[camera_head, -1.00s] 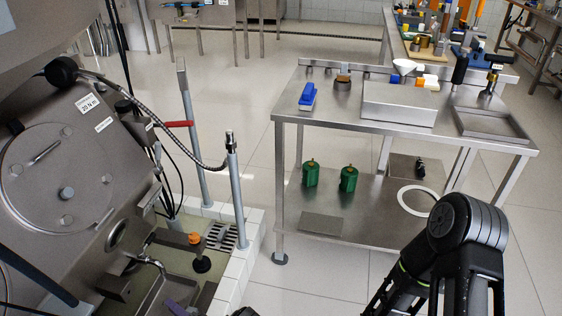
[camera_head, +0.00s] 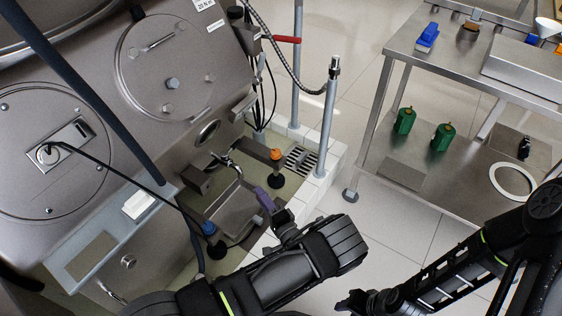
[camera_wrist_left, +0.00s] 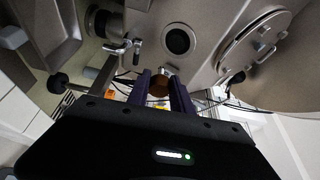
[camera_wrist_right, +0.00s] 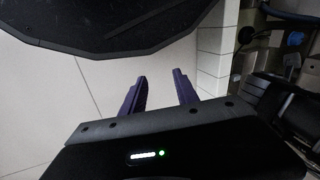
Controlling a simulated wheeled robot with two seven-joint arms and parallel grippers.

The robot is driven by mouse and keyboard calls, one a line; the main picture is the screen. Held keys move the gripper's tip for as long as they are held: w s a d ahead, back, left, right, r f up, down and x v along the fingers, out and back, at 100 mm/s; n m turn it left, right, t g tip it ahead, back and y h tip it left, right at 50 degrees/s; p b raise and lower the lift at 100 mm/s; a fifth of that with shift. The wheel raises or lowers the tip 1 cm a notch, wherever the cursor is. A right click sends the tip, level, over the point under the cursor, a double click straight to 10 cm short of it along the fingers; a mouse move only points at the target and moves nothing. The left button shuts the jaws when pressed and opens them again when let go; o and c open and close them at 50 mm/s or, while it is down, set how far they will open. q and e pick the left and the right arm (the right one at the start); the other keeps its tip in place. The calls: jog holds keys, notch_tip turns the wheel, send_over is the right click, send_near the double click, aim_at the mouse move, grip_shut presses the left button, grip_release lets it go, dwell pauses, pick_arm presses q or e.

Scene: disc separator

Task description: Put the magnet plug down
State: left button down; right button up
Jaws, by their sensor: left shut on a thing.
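My left gripper (camera_head: 268,203) is low in front of the steel machine, beside the basin. Its purple fingers also show in the left wrist view (camera_wrist_left: 160,92), shut on a small brown, round piece with a metal end, which I take for the magnet plug (camera_wrist_left: 159,86). In the head view I cannot make out the plug at the fingers. My right gripper shows in the right wrist view (camera_wrist_right: 160,92) with its purple fingers apart and nothing between them. In the head view it is low, at the bottom edge, right of the left arm.
The machine (camera_head: 60,200) has a ledge with a grey mat (camera_head: 91,255) and a white block (camera_head: 140,203). A post with an orange cap (camera_head: 275,154) and one with a blue cap (camera_head: 209,228) stand by the basin. A steel table (camera_head: 400,60) holds two green canisters on its lower shelf.

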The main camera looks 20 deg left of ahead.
pick_arm(q)
jog(key=w+d+r, duration=0.1)
jog(key=d+r, duration=0.1)
jog(key=r, duration=0.6)
jog(key=d+r, duration=0.2)
jog(key=r, duration=0.6)
jog(key=s+r, duration=0.7)
jog(key=r, duration=0.4)
jog(key=shift+r, duration=0.4)
pick_arm(e)
jog(key=shift+s+a, duration=0.75)
jog(key=shift+s, duration=0.1)
pick_arm(q)
jog(key=shift+s+d, duration=0.1)
jog(key=shift+d, duration=0.05)
